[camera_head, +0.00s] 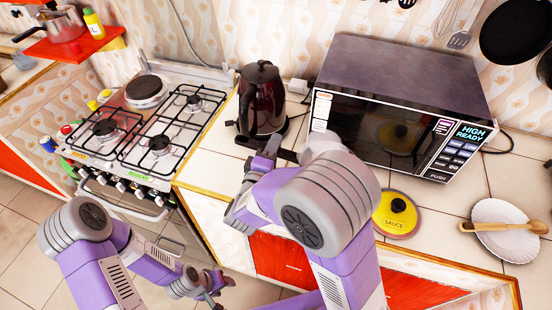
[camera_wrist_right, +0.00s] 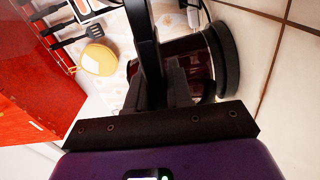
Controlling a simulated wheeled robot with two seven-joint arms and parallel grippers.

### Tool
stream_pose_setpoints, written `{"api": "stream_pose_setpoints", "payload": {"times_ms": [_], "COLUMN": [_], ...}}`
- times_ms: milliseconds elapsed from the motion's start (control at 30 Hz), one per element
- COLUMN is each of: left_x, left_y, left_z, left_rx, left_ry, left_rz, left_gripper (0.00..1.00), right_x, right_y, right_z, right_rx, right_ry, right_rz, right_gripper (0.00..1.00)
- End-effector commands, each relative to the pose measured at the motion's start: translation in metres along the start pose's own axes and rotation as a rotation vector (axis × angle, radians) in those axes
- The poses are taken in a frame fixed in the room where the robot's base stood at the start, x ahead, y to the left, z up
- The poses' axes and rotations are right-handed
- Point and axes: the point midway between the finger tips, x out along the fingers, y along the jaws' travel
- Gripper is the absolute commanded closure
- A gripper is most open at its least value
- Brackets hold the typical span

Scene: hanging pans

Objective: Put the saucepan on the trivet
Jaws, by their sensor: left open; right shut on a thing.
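The saucepan (camera_head: 62,24) sits on a red shelf (camera_head: 70,45) at the upper left of the head view, its handle pointing left. I cannot make out a trivet for certain. My right gripper (camera_head: 279,150) is in front of the dark kettle (camera_head: 263,95) on the counter. In the right wrist view its dark fingers (camera_wrist_right: 165,85) are shut in front of the kettle (camera_wrist_right: 185,62), seemingly on its handle; the exact contact is hidden. My left gripper (camera_head: 216,292) is open and empty, low in front of the stove, far from the saucepan.
The stove (camera_head: 160,150) has several burners with black grates and a round hotplate (camera_head: 146,90). A microwave (camera_head: 400,110) stands right of the kettle.

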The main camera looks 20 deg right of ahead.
Motion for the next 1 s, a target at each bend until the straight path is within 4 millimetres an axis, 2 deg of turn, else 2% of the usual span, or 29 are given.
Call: {"api": "stream_pose_setpoints", "payload": {"times_ms": [100, 200, 633, 667, 800, 1000], "left_x": [0.014, 0.02, 0.019, 0.019, 0.019, 0.019], "left_y": [-0.005, -0.007, -0.007, -0.007, -0.007, -0.007], "left_z": [-0.001, -0.001, -0.001, -0.001, -0.001, -0.001], "left_rx": [0.0, 0.0, 0.0, 0.0, 0.0, 0.0], "left_ry": [0.0, 0.0, 0.0, 0.0, 0.0, 0.0], "left_rz": [0.0, 0.0, 0.0, 0.0, 0.0, 0.0], "left_gripper": [0.49, 0.49, 0.49, 0.49, 0.49, 0.49], "right_x": [0.0, 0.0, 0.0, 0.0, 0.0, 0.0], "right_y": [-0.024, -0.037, -0.04, -0.041, -0.041, -0.041], "right_z": [0.002, 0.003, 0.003, 0.003, 0.003, 0.003], "right_rx": [-0.006, -0.005, -0.004, -0.002, -0.001, -0.001], "right_ry": [0.0, 0.0, 0.0, 0.0, 0.0, 0.0], "right_rz": [0.001, 0.002, 0.002, -0.001, -0.001, -0.001], "right_gripper": [1.0, 1.0, 1.0, 0.75, 0.54, 0.54]}}
